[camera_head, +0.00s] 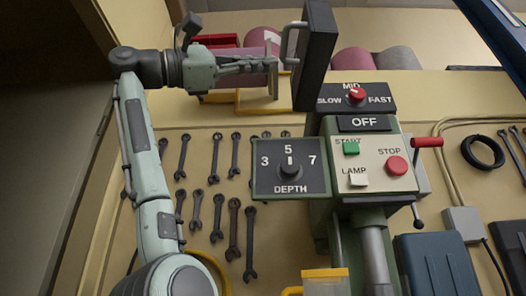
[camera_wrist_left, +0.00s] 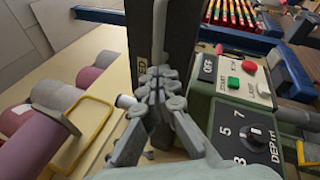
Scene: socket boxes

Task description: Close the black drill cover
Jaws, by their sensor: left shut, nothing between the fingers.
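The black drill cover (camera_head: 317,55) stands raised, nearly upright and slightly tilted, above the green drill head (camera_head: 330,205). A grey handle (camera_head: 290,42) sits on its left face. My left gripper (camera_head: 272,65) comes in from the left at the handle side of the cover. Its fingers are shut with nothing between them, close to the handle; I cannot tell if they touch it. In the left wrist view the gripper (camera_wrist_left: 161,82) is in front of the dark cover (camera_wrist_left: 185,35). My right gripper is not in view.
The control panel (camera_head: 376,168) with buttons and the depth dial (camera_head: 290,167) sit below the cover. Several wrenches (camera_head: 234,215) hang on the board to the left. Pink rolls (camera_head: 262,42) and a yellow frame (camera_head: 235,97) are behind my gripper. A blue case (camera_head: 437,262) is at lower right.

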